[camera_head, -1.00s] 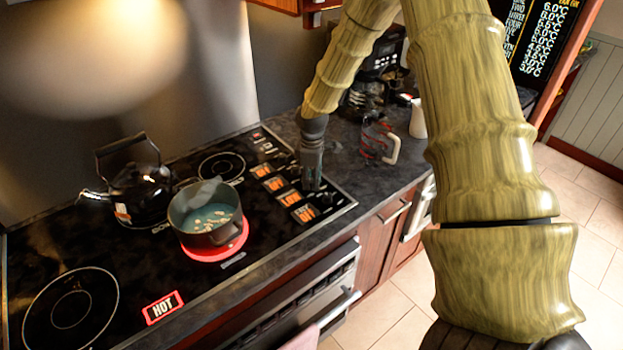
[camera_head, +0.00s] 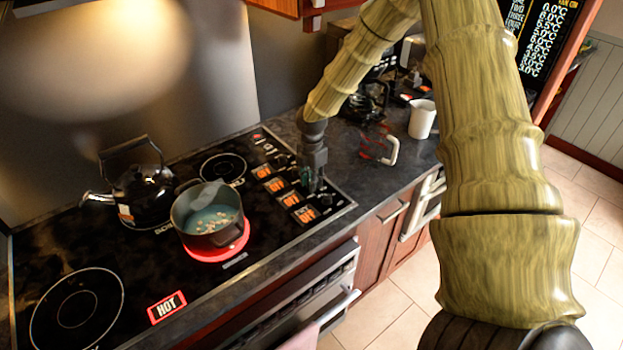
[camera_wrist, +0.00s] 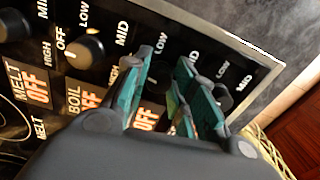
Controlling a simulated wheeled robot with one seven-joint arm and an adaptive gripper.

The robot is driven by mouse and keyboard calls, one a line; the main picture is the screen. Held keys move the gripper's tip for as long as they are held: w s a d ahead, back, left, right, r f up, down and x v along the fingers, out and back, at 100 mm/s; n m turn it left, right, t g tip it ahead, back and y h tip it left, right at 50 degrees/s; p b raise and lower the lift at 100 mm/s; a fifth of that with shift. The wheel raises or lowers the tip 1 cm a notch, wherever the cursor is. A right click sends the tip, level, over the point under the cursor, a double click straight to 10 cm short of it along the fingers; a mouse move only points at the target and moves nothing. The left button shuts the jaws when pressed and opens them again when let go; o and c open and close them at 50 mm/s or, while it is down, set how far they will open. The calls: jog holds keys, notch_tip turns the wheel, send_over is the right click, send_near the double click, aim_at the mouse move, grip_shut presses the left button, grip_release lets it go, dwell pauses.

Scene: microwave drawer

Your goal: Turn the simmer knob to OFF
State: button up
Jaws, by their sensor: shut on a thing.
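My gripper (camera_head: 312,180) points down at the right end of the black cooktop's control panel (camera_head: 333,203). In the wrist view its teal-lined fingers (camera_wrist: 168,78) are shut around a knob that they mostly hide. The orange display beside this knob (camera_wrist: 148,117) reads OFF; its name label is covered, so I cannot read SIMMER. Two displays to its left read MELT OFF (camera_wrist: 31,86) and BOIL OFF (camera_wrist: 84,98). A dark knob (camera_wrist: 82,50) with OFF, LOW, MID and HIGH marks stands left of the fingers. Another knob (camera_wrist: 225,98) shows just right of them.
A grey pot (camera_head: 207,219) stands on a glowing red burner, and a black kettle (camera_head: 142,190) behind it. A HOT sign (camera_head: 166,307) is lit. A clear jug (camera_head: 380,145) and a white mug (camera_head: 422,119) stand right of my gripper. The panel's metal edge (camera_wrist: 240,40) is close.

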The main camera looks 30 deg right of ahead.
jog(key=shift+w+d+r+n, duration=0.1)
jog(key=shift+w+n, duration=0.05)
jog(key=shift+n, duration=0.85)
jog(key=o, duration=1)
notch_tip(320, 180, up, 12)
jog(key=shift+f, duration=0.1)
dwell(0.4)
